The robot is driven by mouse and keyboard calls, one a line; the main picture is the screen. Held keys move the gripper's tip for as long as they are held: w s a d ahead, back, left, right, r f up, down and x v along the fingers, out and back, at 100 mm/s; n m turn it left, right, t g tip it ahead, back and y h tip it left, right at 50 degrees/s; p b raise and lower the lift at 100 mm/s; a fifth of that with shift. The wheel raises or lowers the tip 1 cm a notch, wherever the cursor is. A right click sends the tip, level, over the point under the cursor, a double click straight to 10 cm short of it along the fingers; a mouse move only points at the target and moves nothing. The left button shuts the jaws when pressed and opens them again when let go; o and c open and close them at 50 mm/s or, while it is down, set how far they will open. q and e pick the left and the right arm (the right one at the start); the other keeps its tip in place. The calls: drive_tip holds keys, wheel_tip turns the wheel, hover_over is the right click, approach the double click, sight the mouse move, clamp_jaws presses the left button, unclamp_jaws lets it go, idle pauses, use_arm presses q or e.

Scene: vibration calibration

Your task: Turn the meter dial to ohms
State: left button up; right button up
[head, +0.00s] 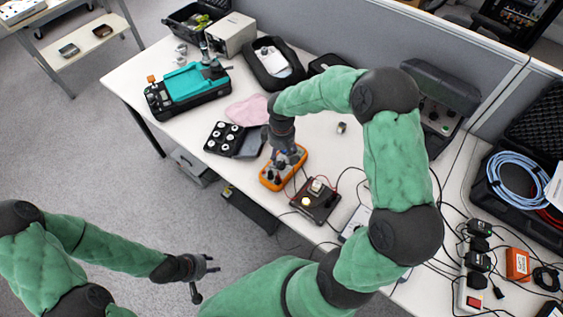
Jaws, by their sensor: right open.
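The meter is an orange handheld unit (270,181) lying on the white table near its front edge. My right gripper (284,160) is directly above it, pointing down, and its fingers cover much of the meter's face. The dial is hidden or too small to make out, so its setting cannot be read. I cannot tell whether the fingers touch the meter. My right gripper is open. My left gripper (205,280) is out over the floor, in front of the table and away from everything on it. Its fingers look spread and empty.
A teal-and-black device (190,85) stands far left. Cables clutter the right side.

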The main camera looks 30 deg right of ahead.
sight(282, 163)
drive_tip(key=shift+f+b, duration=0.65)
drive_tip(key=shift+f, duration=2)
drive_tip(key=shift+c, duration=0.3)
